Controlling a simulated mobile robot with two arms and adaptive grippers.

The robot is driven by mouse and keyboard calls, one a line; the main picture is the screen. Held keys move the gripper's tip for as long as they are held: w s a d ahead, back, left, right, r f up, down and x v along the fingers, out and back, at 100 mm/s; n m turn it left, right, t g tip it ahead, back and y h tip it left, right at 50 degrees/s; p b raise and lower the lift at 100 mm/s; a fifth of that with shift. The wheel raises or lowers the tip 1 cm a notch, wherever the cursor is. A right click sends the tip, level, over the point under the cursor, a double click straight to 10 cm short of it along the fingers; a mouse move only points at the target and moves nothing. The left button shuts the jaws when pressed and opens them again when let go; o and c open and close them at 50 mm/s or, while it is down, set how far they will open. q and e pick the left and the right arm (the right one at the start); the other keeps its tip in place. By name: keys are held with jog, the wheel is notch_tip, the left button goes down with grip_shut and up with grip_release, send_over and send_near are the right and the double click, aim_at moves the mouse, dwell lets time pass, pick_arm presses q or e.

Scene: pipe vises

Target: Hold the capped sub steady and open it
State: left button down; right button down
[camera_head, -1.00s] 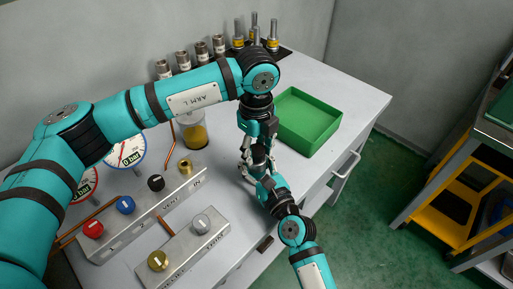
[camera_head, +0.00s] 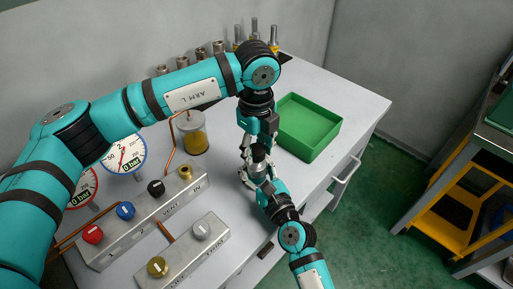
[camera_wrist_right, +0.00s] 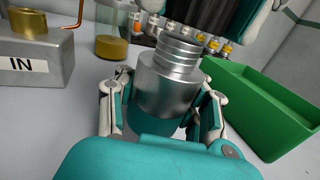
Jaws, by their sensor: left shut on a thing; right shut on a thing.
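The sub is a silver cylinder (camera_wrist_right: 165,85) standing upright in my right gripper, which is shut around its body. In the right wrist view its narrower ringed, threaded-looking neck (camera_wrist_right: 178,50) shows bare above the body. The sub also shows in the head view (camera_head: 258,157). My right gripper (camera_head: 258,168) comes from the front right. My left gripper (camera_head: 259,143) points down directly above the neck, shut on what appears to be the cap. The cap itself is hidden in its fingers, and I cannot tell whether it still touches the neck.
An open green tray (camera_head: 335,128) stands close on the right. A valve block (camera_head: 120,237) with knobs and a second block (camera_head: 195,255) are on the left, with gauges (camera_head: 125,155) behind. A jar (camera_head: 193,140) and metal fittings (camera_head: 220,48) stand farther back.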

aim_at(257, 149)
pick_arm(q)
jog(key=shift+r, duration=2)
pick_arm(e)
jog(key=c, duration=0.7)
grip_release()
jog(key=shift+s, duration=0.15)
